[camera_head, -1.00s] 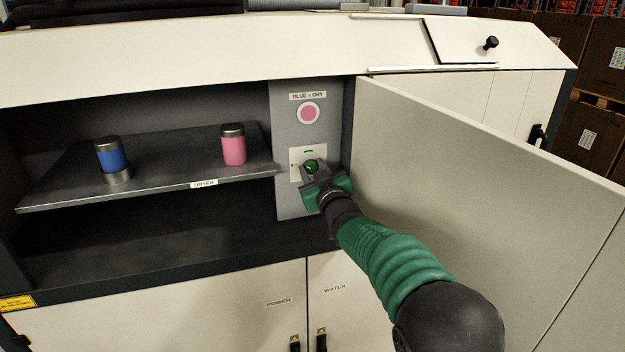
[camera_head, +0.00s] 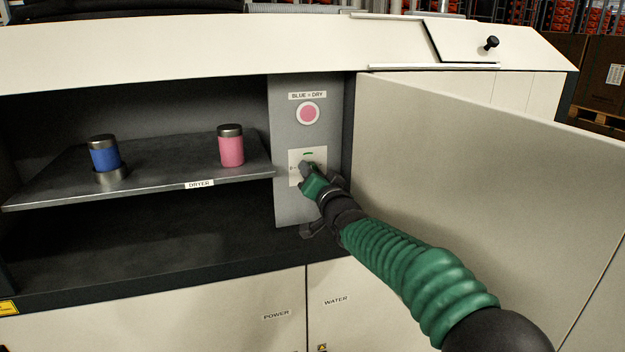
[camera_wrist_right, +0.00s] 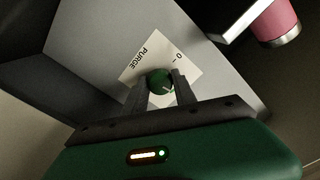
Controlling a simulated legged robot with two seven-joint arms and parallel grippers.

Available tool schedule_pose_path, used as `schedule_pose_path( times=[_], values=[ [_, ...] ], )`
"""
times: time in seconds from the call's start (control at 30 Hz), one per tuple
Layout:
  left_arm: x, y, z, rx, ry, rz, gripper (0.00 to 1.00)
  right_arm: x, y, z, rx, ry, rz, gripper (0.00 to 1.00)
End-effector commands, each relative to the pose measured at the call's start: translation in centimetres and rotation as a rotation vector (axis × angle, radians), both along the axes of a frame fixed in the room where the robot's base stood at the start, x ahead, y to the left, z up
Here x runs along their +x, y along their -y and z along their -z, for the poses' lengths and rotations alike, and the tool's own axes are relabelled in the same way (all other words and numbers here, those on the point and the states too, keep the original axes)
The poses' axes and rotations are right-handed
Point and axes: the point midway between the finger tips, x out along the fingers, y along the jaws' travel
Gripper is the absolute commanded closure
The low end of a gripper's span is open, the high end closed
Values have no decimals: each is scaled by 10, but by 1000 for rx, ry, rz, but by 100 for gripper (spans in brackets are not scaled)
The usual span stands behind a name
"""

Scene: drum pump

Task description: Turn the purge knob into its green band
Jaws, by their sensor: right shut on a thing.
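The purge knob (camera_wrist_right: 159,82) is a small round green knob on a white label plate (camera_wrist_right: 184,46) marked PURGE. In the right wrist view it sits between the two dark fingers of my right gripper (camera_wrist_right: 160,90), which is shut on it. In the head view the right gripper (camera_head: 308,172) covers the knob. The green band (camera_head: 308,154) shows as a short arc on the plate above the gripper. My left gripper is not in view.
A pink round indicator (camera_head: 308,113) sits above the plate under a BLUE = DRY label. A dryer shelf (camera_head: 150,183) at left holds a blue canister (camera_head: 104,155) and a pink canister (camera_head: 231,148). An open cabinet door (camera_head: 480,180) stands right of my arm.

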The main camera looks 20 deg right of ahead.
Motion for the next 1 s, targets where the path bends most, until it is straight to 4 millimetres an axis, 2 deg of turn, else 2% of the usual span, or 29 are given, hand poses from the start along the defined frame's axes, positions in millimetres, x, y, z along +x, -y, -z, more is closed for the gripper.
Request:
schedule_pose_path(
  times=[0.03, 0.3, 0.83, 0.87, 1.0],
  values=[
    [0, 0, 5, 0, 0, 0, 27, 0, -1, 12, 28, -18, -2, 100],
    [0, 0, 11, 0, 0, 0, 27, 1, -1, 11, 130, -21, -2, 100],
    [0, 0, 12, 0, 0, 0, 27, 1, -1, 9, 154, -21, -2, 100],
    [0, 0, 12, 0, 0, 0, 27, 1, -1, 9, 154, -21, -2, 66],
    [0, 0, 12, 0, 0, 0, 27, 0, -1, 7, 153, -17, -1, 48]
  ],
)
